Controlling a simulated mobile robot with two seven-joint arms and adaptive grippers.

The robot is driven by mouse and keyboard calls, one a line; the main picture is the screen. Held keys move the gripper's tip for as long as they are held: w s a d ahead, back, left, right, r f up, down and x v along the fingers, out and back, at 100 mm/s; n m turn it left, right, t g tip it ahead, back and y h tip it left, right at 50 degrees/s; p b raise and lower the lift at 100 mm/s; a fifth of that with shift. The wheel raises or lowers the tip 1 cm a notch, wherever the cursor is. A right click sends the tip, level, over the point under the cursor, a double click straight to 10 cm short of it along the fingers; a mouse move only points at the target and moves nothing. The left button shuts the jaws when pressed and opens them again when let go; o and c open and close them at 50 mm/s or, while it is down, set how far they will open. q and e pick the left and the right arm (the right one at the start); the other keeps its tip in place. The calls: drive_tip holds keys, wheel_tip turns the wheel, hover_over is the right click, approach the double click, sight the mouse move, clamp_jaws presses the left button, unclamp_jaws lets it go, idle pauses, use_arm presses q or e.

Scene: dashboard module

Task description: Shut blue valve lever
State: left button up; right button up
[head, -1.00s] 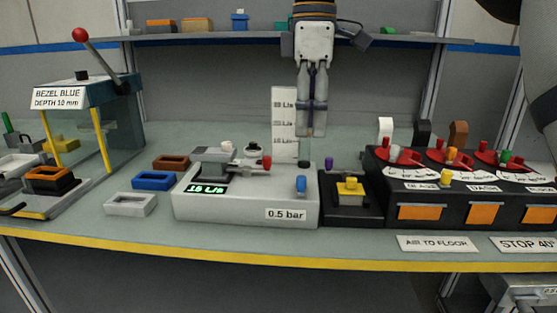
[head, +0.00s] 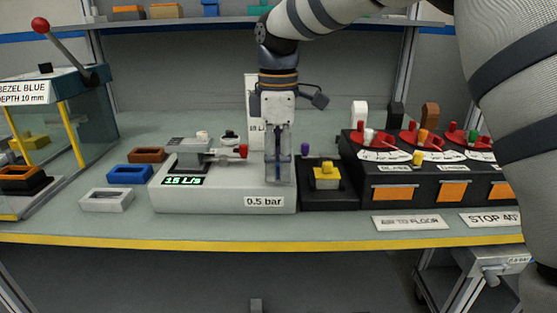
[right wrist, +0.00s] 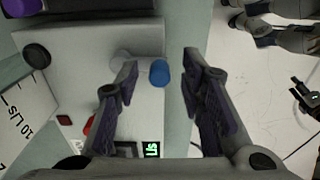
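The pale valve box (head: 225,200) with the "0.5 bar" label stands on the bench, with a green flow display and a red-tipped lever (head: 240,152). The blue valve lever (right wrist: 159,72) shows in the right wrist view as a blue cap near the box's edge. In the head view my right gripper covers it. My right gripper (head: 279,182) points down over the right part of the box. In the right wrist view its fingers (right wrist: 161,64) are open, with the blue cap between them and gaps on both sides. My left gripper is not in view.
A black module with a yellow block (head: 327,177) stands right of the box. Farther right is a black panel with red dials (head: 375,140). Blue (head: 130,174) and white (head: 107,200) bezels lie left. A white flow scale (head: 252,110) stands behind my gripper.

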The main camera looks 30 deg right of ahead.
drive_tip(key=shift+c, duration=0.2)
clamp_jaws()
